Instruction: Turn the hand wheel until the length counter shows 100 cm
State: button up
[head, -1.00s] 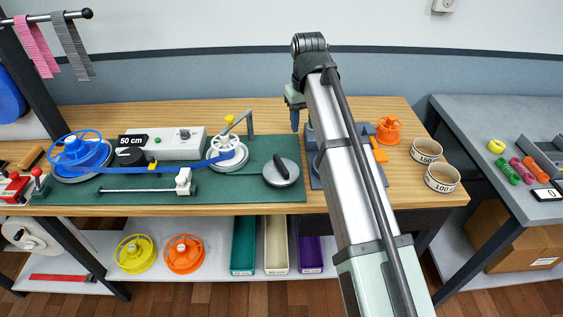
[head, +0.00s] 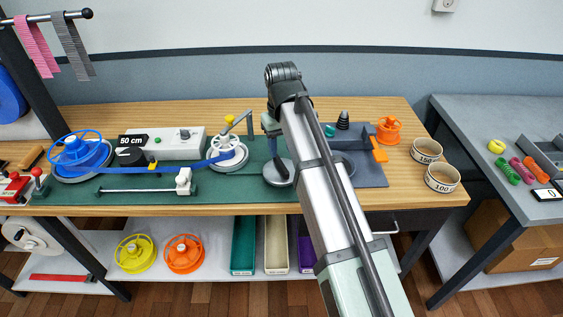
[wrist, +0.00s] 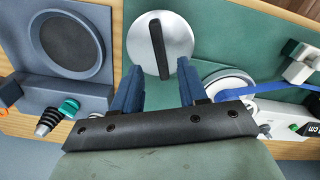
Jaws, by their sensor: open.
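The length counter (head: 132,141) is a black display that reads 50 cm, at the left of the green board. In the head view my gripper (head: 273,146) is above and right of the wheel, beside the disc (head: 280,172), partly hidden by my arm.
A blue reel (head: 80,155) holds the strap at the board's left. A grey fixture with a round pad (wrist: 71,45) lies to the right of the board.

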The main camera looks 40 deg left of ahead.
aim_at(281, 164)
jog(key=shift+f, duration=3.15)
jog(key=shift+c, duration=0.4)
grip_shut()
